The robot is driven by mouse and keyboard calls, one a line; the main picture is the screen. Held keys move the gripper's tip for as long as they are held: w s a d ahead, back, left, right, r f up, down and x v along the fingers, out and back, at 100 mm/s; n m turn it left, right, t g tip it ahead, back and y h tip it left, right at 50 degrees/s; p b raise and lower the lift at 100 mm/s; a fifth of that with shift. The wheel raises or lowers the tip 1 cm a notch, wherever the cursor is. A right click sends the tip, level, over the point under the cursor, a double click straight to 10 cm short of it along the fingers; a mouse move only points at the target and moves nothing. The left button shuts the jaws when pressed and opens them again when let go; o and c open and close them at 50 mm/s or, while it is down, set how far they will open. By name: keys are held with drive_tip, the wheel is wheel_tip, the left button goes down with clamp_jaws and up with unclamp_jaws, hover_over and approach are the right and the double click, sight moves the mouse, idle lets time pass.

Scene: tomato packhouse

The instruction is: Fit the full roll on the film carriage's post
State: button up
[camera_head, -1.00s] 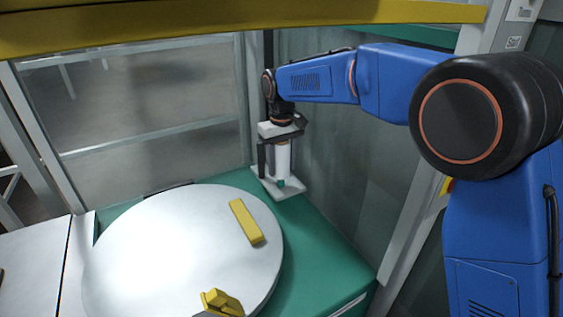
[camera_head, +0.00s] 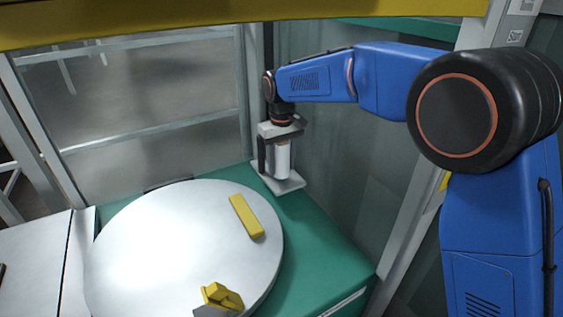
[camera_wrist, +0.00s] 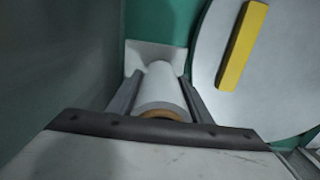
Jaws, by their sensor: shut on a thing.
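The full roll (camera_head: 283,161) is a white upright cylinder in the head view, below my gripper (camera_head: 274,157). The wrist view looks down along the roll (camera_wrist: 160,90), with its brown core end (camera_wrist: 160,114) nearest the camera. My gripper (camera_wrist: 160,80) is shut on the roll, one grey finger on each side. The film carriage's pale base plate (camera_head: 288,186) lies under the roll on the green surface; it also shows in the wrist view (camera_wrist: 143,53). The post is hidden, and I cannot tell whether the roll's lower end touches the plate.
A large round pale turntable (camera_head: 160,240) stands left of the carriage, with a yellow bar (camera_head: 246,216) and a yellow block (camera_head: 221,296) on it. A glazed frame (camera_head: 145,140) stands behind. A yellow beam (camera_head: 240,24) crosses the top. Green surface (camera_head: 320,240) is clear at front right.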

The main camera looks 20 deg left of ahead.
sight(282, 147)
drive_tip(key=shift+f, duration=0.95)
drive_tip(key=o, duration=1)
drive_tip(key=shift+r, duration=0.15)
drive_tip(key=shift+r, duration=3.85)
drive_tip(key=shift+s, duration=0.1)
